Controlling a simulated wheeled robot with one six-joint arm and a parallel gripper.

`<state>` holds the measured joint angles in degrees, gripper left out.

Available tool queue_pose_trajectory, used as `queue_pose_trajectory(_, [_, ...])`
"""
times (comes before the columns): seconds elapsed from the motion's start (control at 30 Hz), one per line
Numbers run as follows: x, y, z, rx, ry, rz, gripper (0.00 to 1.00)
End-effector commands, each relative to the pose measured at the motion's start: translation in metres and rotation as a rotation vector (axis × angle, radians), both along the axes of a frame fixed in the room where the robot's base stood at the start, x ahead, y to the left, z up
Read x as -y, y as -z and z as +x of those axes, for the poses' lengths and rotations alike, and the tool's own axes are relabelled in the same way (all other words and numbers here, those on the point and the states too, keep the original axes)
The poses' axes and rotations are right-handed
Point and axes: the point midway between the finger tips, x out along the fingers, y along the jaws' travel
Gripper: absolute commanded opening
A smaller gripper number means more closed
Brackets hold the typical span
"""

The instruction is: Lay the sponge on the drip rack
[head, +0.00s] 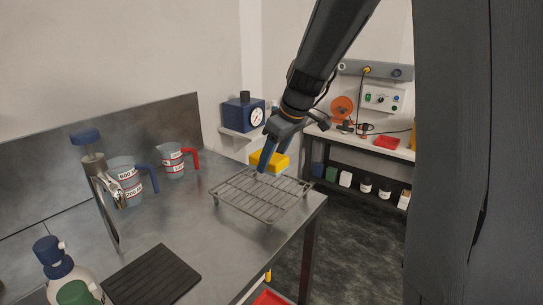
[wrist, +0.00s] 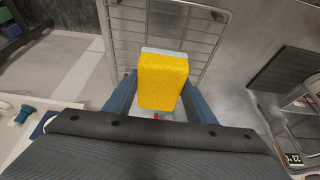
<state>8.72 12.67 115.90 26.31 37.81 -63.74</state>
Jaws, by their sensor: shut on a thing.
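The yellow sponge (head: 270,160) is held by my gripper (head: 262,168) above the far side of the drip rack. In the wrist view the sponge (wrist: 163,82) sits between the two blue fingers of my gripper (wrist: 160,95), with a pale layer at its far edge. The drip rack (head: 262,208) is a wire grid on short legs near the bench's right end. It also shows in the wrist view (wrist: 203,30), beyond the sponge. I cannot tell whether the sponge touches the wires.
Two measuring jugs, one with a blue handle (head: 128,182) and one with a red handle (head: 172,160), stand at the back. A black ribbed mat (head: 152,276) and bottles (head: 62,270) are in front. The bench's right edge is close to the rack.

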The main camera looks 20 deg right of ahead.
Motion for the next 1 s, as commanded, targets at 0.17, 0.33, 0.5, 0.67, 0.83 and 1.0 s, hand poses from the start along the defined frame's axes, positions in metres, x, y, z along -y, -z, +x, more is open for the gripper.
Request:
queue_pose_trajectory(0.17, [0.000, 0.019, 0.000, 0.000, 0.001, 0.000, 0.32])
queue_pose_trajectory(0.33, [0.000, 0.034, 0.001, 0.000, 0.000, 0.000, 0.32])
queue_pose_trajectory(0.5, [0.000, 0.050, 0.000, -0.001, 0.000, -0.001, 0.32])
queue_pose_trajectory(0.67, [0.000, 0.062, 0.001, 0.000, 0.000, 0.000, 0.32])
queue_pose_trajectory(0.83, [0.000, 0.071, 0.001, 0.001, 0.001, 0.000, 0.32])
queue_pose_trajectory(1.0, [0.000, 0.075, 0.000, 0.000, 0.001, 0.000, 0.32])
